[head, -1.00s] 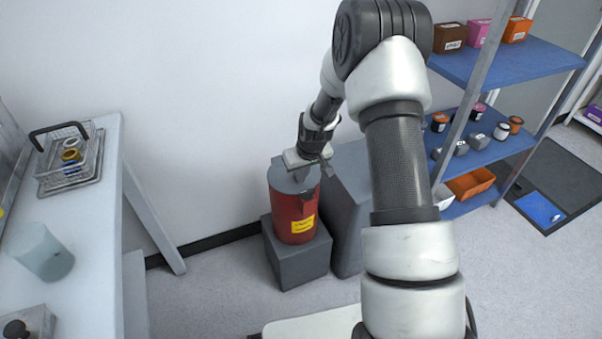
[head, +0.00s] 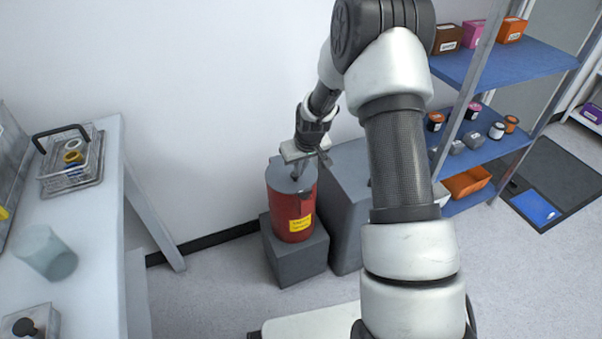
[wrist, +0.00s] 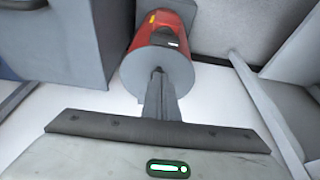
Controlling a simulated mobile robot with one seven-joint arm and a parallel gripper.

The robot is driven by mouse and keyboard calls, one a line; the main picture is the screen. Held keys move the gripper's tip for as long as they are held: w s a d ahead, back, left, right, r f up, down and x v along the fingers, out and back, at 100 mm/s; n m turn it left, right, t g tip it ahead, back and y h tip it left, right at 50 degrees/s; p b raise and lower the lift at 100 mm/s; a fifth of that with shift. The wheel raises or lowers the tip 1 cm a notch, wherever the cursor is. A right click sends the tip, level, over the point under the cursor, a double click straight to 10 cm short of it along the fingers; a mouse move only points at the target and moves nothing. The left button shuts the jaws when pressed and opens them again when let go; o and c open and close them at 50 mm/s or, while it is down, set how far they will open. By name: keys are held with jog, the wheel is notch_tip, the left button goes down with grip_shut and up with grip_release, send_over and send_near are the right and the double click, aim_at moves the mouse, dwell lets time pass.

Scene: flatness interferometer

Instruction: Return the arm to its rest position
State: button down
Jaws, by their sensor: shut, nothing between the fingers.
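My gripper (head: 297,176) is above the grey lid of a red canister (head: 291,211) that has a yellow label. In the wrist view my gripper's fingers (wrist: 157,75) are together and empty, pointing at the canister's grey lid (wrist: 150,85). I cannot tell whether the fingertips touch the lid. My arm reaches out from the lower right and bends down over the canister.
The canister stands on a grey block (head: 298,259) beside a taller grey box (head: 345,215). A white bench (head: 95,225) with a wire basket (head: 72,160) and a translucent cup (head: 45,256) is at left. A blue-shelved rack (head: 505,68) stands at right. Open floor lies between.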

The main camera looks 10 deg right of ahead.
jog(key=s+d+r+p, duration=0.1)
jog(key=s+d+r, duration=0.1)
jog(key=s, duration=0.7)
jog(key=a+v, duration=0.1)
jog(key=v, duration=1.9)
jog(key=s+a+r+m+t, duration=0.1)
jog(key=s+r, duration=0.5)
jog(key=s, duration=0.3)
jog(key=s+a+r+m+t, duration=0.1)
jog(key=s+a+r, duration=0.1)
jog(key=s+r, duration=0.55)
notch_tip(320, 180, up, 21)
jog(key=s+p, duration=0.1)
jog(key=p, duration=2.1)
jog(key=shift+s+h, duration=0.3)
jog(key=shift+s, duration=0.05)
